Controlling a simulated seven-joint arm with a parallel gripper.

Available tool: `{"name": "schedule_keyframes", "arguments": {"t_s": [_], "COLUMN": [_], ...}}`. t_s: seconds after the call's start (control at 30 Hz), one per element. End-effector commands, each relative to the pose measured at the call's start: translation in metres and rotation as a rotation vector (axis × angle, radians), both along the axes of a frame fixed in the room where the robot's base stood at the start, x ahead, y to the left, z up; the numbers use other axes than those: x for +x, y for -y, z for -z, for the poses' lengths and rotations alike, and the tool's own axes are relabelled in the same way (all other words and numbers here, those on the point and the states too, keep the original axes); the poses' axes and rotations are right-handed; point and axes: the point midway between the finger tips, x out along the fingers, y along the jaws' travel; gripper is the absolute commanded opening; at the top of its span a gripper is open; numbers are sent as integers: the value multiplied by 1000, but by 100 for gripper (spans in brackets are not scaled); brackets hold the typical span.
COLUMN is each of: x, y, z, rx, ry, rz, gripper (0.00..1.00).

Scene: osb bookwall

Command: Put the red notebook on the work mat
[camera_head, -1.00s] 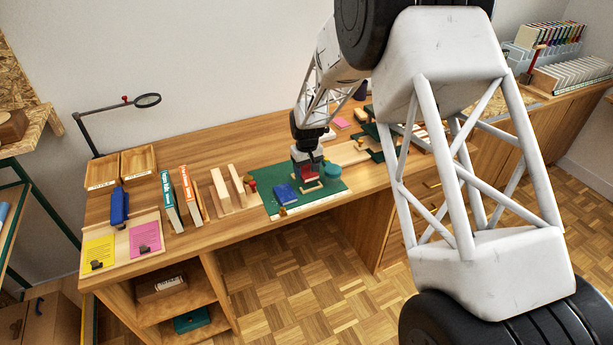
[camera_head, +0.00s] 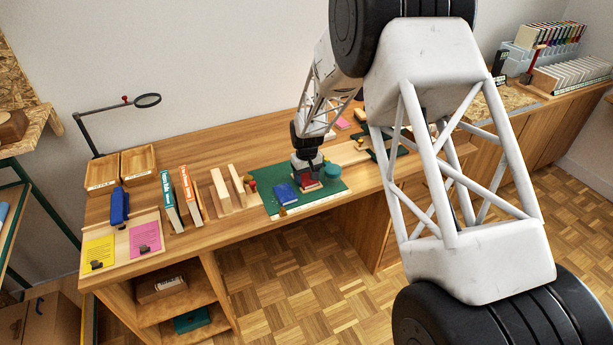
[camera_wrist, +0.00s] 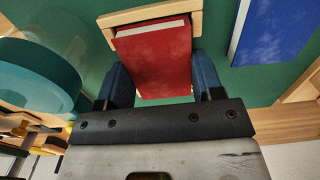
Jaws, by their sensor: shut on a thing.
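The red notebook (camera_head: 310,185) is between the fingers of my gripper (camera_head: 307,174), low over the green work mat (camera_head: 336,187). In the wrist view the red notebook (camera_wrist: 160,62) shows its cover and a pale page edge, with a blue finger of my gripper (camera_wrist: 163,85) against each side. The far end of the notebook lies over or against a light wooden frame (camera_wrist: 128,16) on the green mat (camera_wrist: 215,22). I cannot tell whether the notebook touches the mat.
A blue notebook (camera_head: 286,195) lies on the mat left of my gripper. A teal round object (camera_head: 332,171) stands close on the right. Wooden blocks (camera_head: 221,188) and upright books (camera_head: 188,186) stand farther left on the desk.

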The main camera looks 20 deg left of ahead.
Motion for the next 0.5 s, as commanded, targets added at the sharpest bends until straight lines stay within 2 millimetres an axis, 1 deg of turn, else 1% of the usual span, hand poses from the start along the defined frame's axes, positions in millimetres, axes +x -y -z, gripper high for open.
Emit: {"name": "schedule_keyframes", "arguments": {"t_s": [0.3,0.33,0.4,0.5], "x": [0,0,0,0], "y": [0,0,0,0], "z": [3,3,3,3], "rx": [0,0,0,0], "ry": [0,0,0,0], "rz": [0,0,0,0], "gripper": [37,62,73,86]}}
